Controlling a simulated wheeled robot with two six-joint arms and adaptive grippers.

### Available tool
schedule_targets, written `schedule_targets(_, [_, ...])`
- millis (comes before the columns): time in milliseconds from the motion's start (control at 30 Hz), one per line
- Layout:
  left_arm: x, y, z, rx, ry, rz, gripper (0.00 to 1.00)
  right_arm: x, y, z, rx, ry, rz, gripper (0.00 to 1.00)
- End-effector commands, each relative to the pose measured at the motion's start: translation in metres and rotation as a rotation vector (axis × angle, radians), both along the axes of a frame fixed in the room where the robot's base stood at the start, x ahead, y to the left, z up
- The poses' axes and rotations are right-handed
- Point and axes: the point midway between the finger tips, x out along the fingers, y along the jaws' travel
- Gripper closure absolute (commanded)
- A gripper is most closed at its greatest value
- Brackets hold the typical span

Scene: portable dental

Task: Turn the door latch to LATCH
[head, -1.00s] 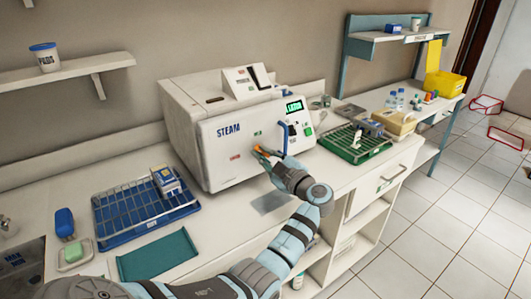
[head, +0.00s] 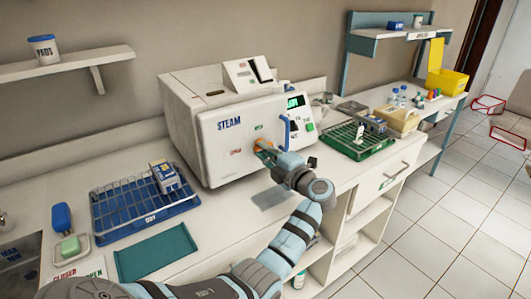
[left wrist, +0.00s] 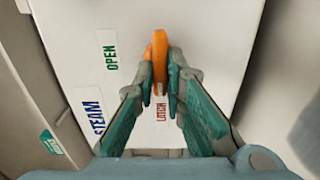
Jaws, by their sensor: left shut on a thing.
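The white steam unit (head: 208,152) stands on the counter, with the orange door latch (head: 263,145) on its front. My left gripper (head: 272,152) is shut on the latch. In the left wrist view the latch (left wrist: 160,55) is a long orange lever. The fingers of my left gripper (left wrist: 161,88) sit on both sides of its lower end and partly cover it. The lever runs toward the red LATCH label (left wrist: 162,112); the green OPEN label (left wrist: 111,50) is off to its left side. My right gripper is not in view.
A blue upright handle (head: 286,132) is just right of the latch. A blue wire tray (head: 140,212) with a small box is left of the unit. A green rack (head: 355,141) is to the right. A teal mat (head: 157,252) lies at the counter front.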

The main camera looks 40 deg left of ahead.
Motion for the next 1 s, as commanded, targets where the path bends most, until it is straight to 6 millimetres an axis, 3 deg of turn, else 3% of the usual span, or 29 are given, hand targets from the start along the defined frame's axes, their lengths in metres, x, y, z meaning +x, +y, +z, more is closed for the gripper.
schedule_targets(33, [0.0013,0.0015,0.0068,0.008,-0.020,-0.002,1.00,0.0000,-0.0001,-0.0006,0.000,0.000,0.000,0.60])
schedule_targets(567, [0.0012,0.0017,0.0085,0.003,-0.046,-0.002,1.00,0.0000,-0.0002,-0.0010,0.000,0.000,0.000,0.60])
schedule_targets(600, [0.0012,0.0017,0.0086,0.003,-0.046,-0.002,0.83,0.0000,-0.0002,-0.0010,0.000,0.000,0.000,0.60])
schedule_targets(700, [0.0013,0.0016,0.0077,0.001,-0.044,-0.003,0.69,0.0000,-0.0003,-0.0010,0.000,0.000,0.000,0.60])
schedule_targets(1000, [0.0007,0.0008,0.0036,-0.004,-0.036,-0.002,0.69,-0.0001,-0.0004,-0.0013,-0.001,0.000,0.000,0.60])
